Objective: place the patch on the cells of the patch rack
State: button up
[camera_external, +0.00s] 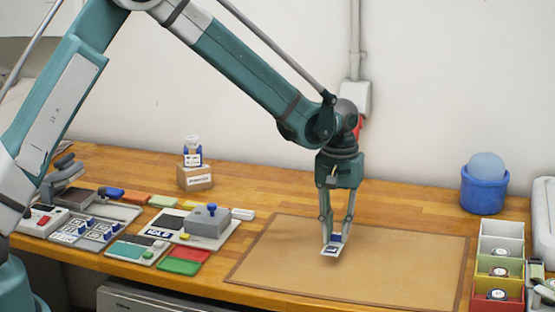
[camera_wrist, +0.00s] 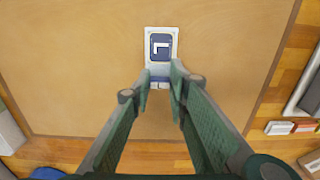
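The patch (camera_external: 330,251) is a small white plate with a dark square face, and a blue piece shows just above it. In the wrist view the patch (camera_wrist: 160,45) has a blue square with a white angular mark. My gripper (camera_external: 336,238) points down with its fingertips closed on the near end of the patch, over the brown mat. In the wrist view my gripper (camera_wrist: 161,80) has a finger on each side of that end. A tray at left (camera_external: 84,232) holds several similar white plates with blue pieces; I cannot tell whether it is the patch rack.
The brown mat (camera_external: 400,265) is otherwise clear. At right stand a blue tub (camera_external: 484,190) and a rack of coloured cells (camera_external: 500,247) with round labelled pieces. A grey block with a blue knob (camera_external: 208,223) and coloured pads (camera_external: 185,262) lie at left. A labelled box (camera_external: 195,178) stands behind.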

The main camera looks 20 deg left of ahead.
aim_at(336, 234)
jog(key=shift+f, duration=1.9)
jog(key=shift+f, duration=0.15)
jog(key=o, duration=0.6)
jog(key=shift+r, duration=0.2)
notch_tip(336, 234, up, 12)
jog(key=shift+a, duration=0.1)
